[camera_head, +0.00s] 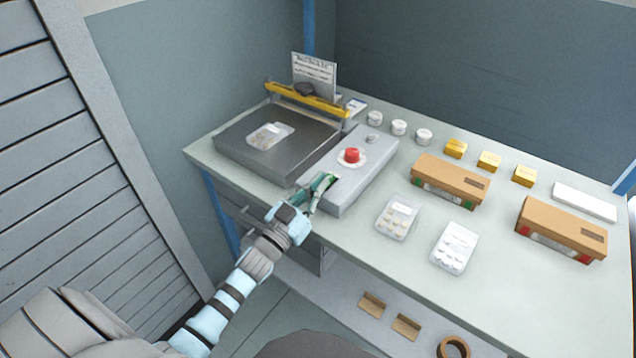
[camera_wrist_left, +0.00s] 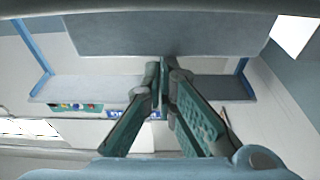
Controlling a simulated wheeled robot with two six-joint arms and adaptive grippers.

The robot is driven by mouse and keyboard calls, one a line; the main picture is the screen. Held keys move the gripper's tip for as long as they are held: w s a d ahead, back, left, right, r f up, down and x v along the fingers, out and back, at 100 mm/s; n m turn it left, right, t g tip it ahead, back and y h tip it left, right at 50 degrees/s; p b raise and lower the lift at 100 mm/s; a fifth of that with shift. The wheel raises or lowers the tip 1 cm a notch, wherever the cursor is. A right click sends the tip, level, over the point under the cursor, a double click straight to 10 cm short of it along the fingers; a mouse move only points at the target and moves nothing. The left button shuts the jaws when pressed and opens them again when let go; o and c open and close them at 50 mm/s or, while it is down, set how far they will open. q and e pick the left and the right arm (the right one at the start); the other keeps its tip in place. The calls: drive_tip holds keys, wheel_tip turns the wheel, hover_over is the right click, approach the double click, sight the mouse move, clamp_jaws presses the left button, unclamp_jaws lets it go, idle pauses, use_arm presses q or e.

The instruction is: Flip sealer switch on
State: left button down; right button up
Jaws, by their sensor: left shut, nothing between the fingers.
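The sealer (camera_head: 285,140) stands at the back left of the bench, with a dark bed, a raised yellow bar (camera_head: 307,99) and a grey control box (camera_head: 362,168) on its right. A red button (camera_head: 352,155) on a white base and a small grey knob (camera_head: 372,139) sit on top of the box. I cannot make out a separate switch. My left gripper (camera_head: 322,186) is shut and empty at the front left end of the box; I cannot tell whether it touches. In the left wrist view its fingers (camera_wrist_left: 160,75) meet before a grey surface (camera_wrist_left: 160,35). My right gripper is not in view.
A clear pouch (camera_head: 270,136) lies on the sealer bed. Blister packs (camera_head: 398,218), brown boxes (camera_head: 450,180), white jars (camera_head: 399,127) and small yellow boxes (camera_head: 489,160) stand to the right. A lower shelf (camera_head: 340,285) holds cardboard pieces and a tape roll (camera_head: 453,347).

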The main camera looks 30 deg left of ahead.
use_arm(q)
drive_tip(key=shift+a+f+p, duration=0.1)
drive_tip(key=shift+f+p, duration=0.05)
drive_tip(key=shift+p, duration=0.15)
drive_tip(key=shift+r+p, duration=0.45)
drive_tip(key=shift+p, duration=0.05)
drive_tip(key=r+p+v, duration=0.1)
drive_tip(key=p+v, duration=0.1)
drive_tip(key=v, duration=0.7)
drive_tip(key=shift+s, duration=0.4)
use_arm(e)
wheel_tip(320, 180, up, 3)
use_arm(q)
drive_tip(key=shift+f, duration=0.15)
